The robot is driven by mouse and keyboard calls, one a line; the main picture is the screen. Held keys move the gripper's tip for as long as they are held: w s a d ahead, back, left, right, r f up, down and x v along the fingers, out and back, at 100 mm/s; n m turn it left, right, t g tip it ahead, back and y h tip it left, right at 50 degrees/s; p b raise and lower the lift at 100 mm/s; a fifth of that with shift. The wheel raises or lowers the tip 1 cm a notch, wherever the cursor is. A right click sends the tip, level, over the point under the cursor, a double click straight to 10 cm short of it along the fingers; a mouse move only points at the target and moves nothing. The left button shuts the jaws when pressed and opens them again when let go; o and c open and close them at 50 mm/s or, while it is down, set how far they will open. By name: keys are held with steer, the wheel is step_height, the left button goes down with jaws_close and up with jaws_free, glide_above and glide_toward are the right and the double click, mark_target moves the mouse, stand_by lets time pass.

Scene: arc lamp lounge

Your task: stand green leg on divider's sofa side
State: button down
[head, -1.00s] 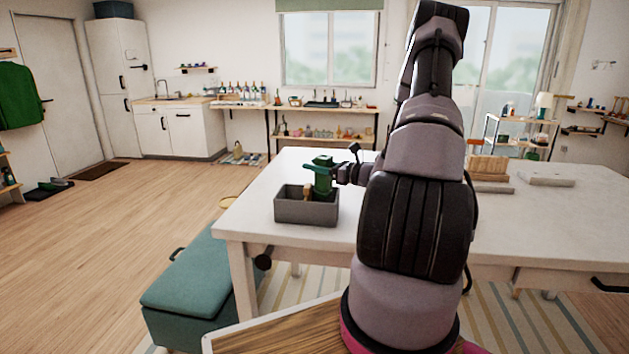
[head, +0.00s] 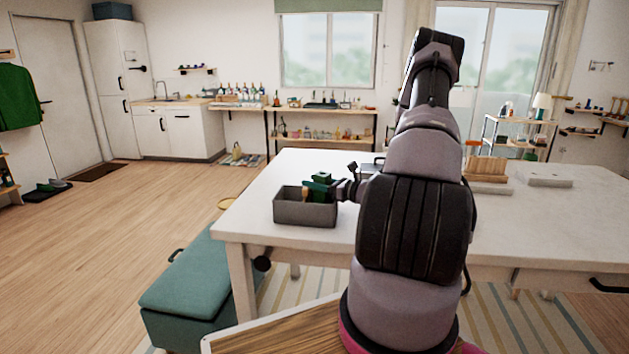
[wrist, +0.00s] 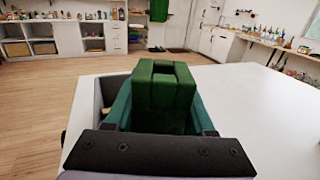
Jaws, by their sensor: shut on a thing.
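The green leg (head: 321,178) is a blocky dark green piece; it also shows large in the wrist view (wrist: 165,90), with a notch in its top. My gripper (head: 337,189) is shut on it, reaching in from the right. The leg is upright in the head view, with its lower part down inside the grey box (head: 303,213) on the table. Whether its foot touches the box floor is hidden. A light wooden piece (head: 305,194) shows in the box just left of the leg. I cannot make out a divider, and no sofa is clearly in view.
The white table (head: 540,220) has clear space right of the box. A wooden rack (head: 487,168) and a pale block (head: 545,177) stand at its far right. A teal bench (head: 185,285) stands in front at left.

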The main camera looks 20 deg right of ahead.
steer(key=shift+c, duration=1.2)
jaws_free()
steer(key=shift+r, duration=0.15)
steer(key=shift+r, duration=0.35)
steer(key=v, duration=1.1)
steer(key=s+a+r+n+g, duration=0.4)
steer(key=a+r+n+g, duration=0.25)
steer(key=a+n, duration=0.2)
steer(key=s+a+r+n+g, duration=0.4)
steer(key=a+r+n+g, duration=0.25)
steer(key=a+r, duration=0.2)
steer(key=s+a+r+n+t+h, duration=0.3)
steer(key=s+r+n+t+h, duration=0.2)
steer(key=s+r+n, duration=0.5)
step_height(320, 180, up, 4)
steer(key=s+h, duration=0.1)
steer(key=h, duration=0.1)
steer(key=shift+s+a+h, duration=0.2)
steer(key=shift+s+h, duration=0.2)
